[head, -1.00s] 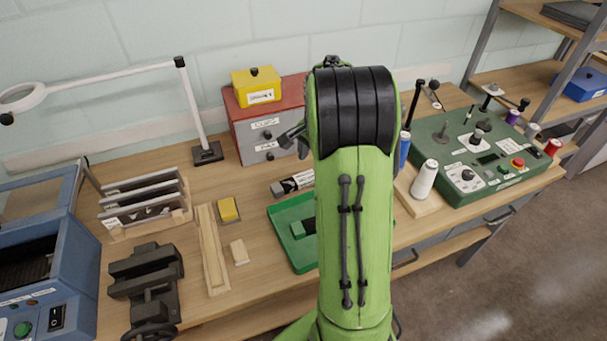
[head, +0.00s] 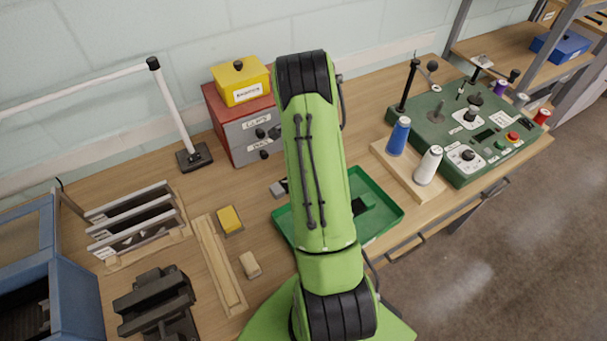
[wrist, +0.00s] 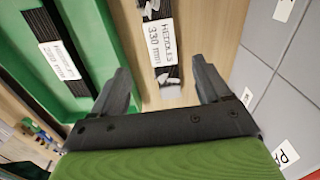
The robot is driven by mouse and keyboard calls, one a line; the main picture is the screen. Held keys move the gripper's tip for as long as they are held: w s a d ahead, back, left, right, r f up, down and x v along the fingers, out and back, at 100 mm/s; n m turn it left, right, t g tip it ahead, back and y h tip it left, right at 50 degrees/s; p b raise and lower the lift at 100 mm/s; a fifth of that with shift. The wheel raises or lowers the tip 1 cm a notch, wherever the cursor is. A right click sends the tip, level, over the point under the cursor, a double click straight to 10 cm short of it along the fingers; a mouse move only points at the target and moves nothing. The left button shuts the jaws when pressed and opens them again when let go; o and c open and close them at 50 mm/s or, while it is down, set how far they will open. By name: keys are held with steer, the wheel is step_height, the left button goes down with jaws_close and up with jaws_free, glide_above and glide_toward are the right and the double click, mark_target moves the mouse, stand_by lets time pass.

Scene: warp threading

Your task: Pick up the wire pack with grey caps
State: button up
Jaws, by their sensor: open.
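The wire pack with grey caps (wrist: 166,50) is a dark bundle with a white "330 mm" label. In the wrist view it lies on the wooden bench, with a grey cap at its near end. In the head view only a grey end (head: 278,190) shows left of my arm; the arm hides the rest. My gripper (wrist: 160,66) is open, with one finger on each side of the pack in the wrist picture. I cannot tell how high it is above the pack. It is hidden in the head view.
Beside the pack is a green tray (head: 391,207) holding another dark labelled pack (wrist: 62,55). A grey drawer box (wrist: 281,50) stands on the other side, with a yellow box (head: 241,82) on top. Blue and white spools (head: 428,166) stand to the right.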

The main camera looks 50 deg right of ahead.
steer(key=f, duration=0.8)
steer(key=shift+w+f+p, duration=0.2)
steer(key=shift+f+p, duration=0.15)
steer(key=shift+f, duration=0.05)
steer(key=shift+s+r, duration=0.1)
steer(key=shift+c, duration=1.3)
jaws_close()
